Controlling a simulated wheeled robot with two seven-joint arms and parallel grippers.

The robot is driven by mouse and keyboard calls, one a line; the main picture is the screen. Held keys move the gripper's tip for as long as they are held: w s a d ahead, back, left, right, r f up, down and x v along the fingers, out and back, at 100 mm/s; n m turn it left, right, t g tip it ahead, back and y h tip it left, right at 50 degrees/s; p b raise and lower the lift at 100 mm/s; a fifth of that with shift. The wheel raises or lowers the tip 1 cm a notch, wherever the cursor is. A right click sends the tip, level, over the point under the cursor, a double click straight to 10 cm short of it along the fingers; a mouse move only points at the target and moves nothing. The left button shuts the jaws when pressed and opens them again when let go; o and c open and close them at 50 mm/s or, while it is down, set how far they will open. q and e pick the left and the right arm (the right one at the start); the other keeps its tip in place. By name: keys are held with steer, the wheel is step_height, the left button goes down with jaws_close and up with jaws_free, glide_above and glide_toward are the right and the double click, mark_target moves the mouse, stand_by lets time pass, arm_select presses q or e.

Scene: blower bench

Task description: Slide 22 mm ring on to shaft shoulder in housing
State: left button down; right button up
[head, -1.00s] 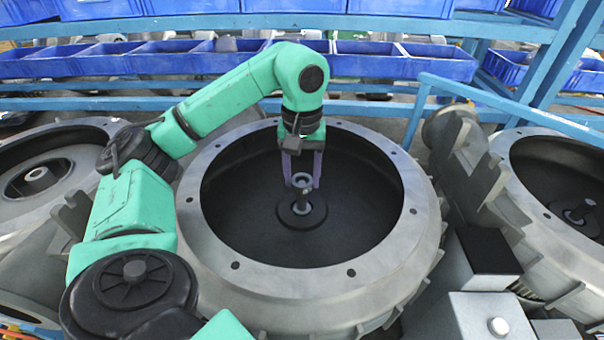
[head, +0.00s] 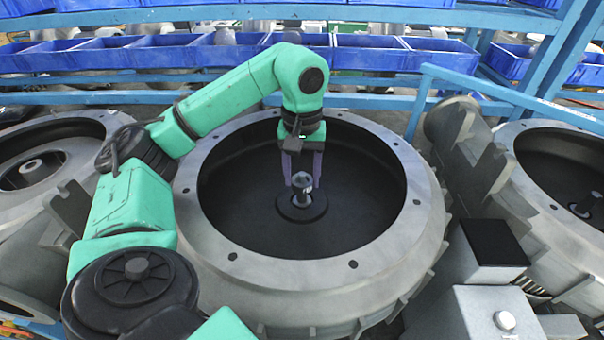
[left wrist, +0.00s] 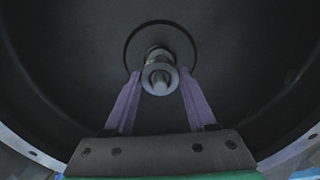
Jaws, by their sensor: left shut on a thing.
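My left gripper (head: 302,184) reaches down into the open round housing (head: 412,232), its two purple fingers pointing down. It is shut on a small grey metal ring (left wrist: 147,81). In the left wrist view the ring sits between the fingertips (left wrist: 160,80), and the end of the shaft (left wrist: 161,84) shows inside it, so the ring appears to be around the shaft. The shaft (head: 302,198) stands upright from a dark round hub (head: 316,211) on the housing floor. The shaft shoulder cannot be made out clearly. My right gripper is not in view.
Similar housings stand at left (head: 20,215) and right (head: 530,160). The housing's rim and deep wall surround the gripper. A blue rail (head: 500,97) and shelves of blue bins (head: 375,55) stand behind. A grey box (head: 490,315) is at front right.

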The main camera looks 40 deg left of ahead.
mark_target(303, 200)
arm_select(q)
steer(key=shift+f+b, duration=1.3)
steer(key=shift+f, duration=0.5)
steer(key=shift+w+d+f+b, duration=0.1)
steer(key=shift+w+f+b, duration=0.05)
steer(key=shift+f+b, duration=0.6)
stand_by(0.6)
steer(key=shift+r+p, duration=0.2)
steer(key=shift+p, duration=0.3)
stand_by(0.4)
steer(key=shift+r, duration=0.1)
stand_by(0.9)
stand_by(0.4)
steer(key=shift+c, duration=0.6)
jaws_free()
